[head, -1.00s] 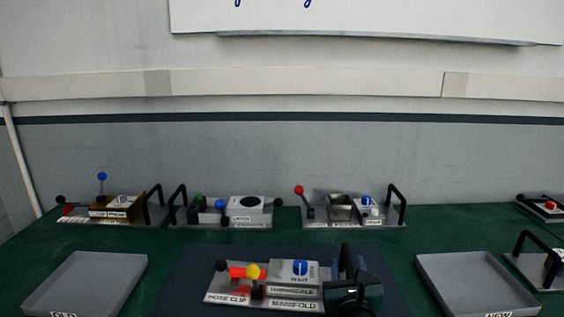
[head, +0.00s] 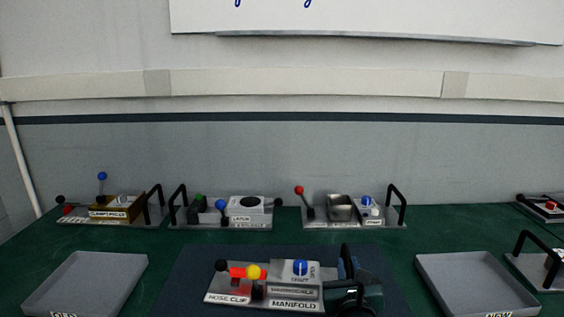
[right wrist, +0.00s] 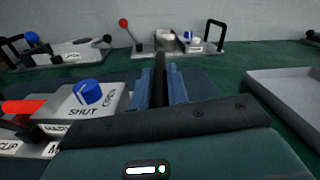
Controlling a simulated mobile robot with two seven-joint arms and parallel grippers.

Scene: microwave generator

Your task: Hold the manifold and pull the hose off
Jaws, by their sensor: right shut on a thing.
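The manifold (head: 296,306) is a silver plate assembly on the dark mat at the front centre. It carries a blue knob (head: 300,267) on a block lettered SHUT and OPEN. The short red hose (head: 238,272) lies at its left by the hose clip label, with a yellow ball and a black ball beside it; the hose also shows in the right wrist view (right wrist: 22,106). My right gripper (head: 347,268) is at the manifold's right end. In the right wrist view its fingers (right wrist: 161,92) are shut on a dark upright handle (right wrist: 160,68). The handle's lower part is hidden. My left gripper is out of view.
A grey OLD tray (head: 88,282) is at the left and a grey NEW tray (head: 478,285) at the right. Several stations with levers and handles stand along the back, and another handled fixture (head: 540,270) is at the right edge. Green tabletop is clear between them.

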